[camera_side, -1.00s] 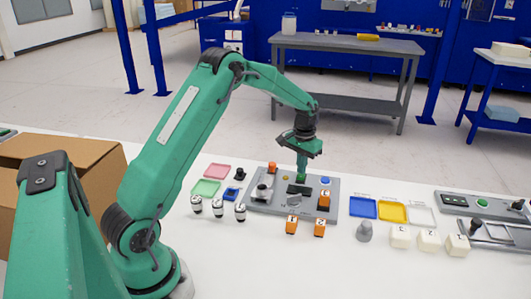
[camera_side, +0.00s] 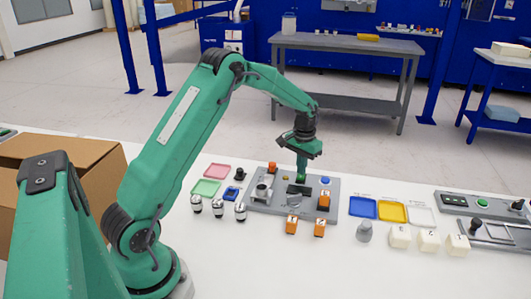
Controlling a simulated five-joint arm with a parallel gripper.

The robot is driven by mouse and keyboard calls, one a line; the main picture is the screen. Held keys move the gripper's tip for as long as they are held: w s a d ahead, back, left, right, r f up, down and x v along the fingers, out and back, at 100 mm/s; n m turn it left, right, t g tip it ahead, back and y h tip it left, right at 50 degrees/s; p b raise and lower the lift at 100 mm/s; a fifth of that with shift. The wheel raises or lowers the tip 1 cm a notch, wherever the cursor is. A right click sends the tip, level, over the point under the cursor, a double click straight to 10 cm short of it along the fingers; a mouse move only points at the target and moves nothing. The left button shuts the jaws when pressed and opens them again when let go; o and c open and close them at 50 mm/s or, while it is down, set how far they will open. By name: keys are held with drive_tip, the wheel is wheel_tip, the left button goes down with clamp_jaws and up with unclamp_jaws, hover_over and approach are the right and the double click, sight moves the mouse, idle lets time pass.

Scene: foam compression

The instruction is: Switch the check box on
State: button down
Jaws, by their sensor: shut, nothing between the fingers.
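My gripper (camera_side: 301,178) is shut and points down over the grey fixture plate (camera_side: 255,207). Its tip is at or just above a small dark part with a green patch near the plate's middle; I cannot tell whether they touch. No label in view marks the check box.
A cardboard box (camera_side: 98,180) is at left.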

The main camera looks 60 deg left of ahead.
sight(301, 177)
drive_tip(key=shift+f, duration=0.85)
idle(0.7)
drive_tip(key=shift+r, duration=0.1)
drive_tip(key=shift+r, duration=3.45)
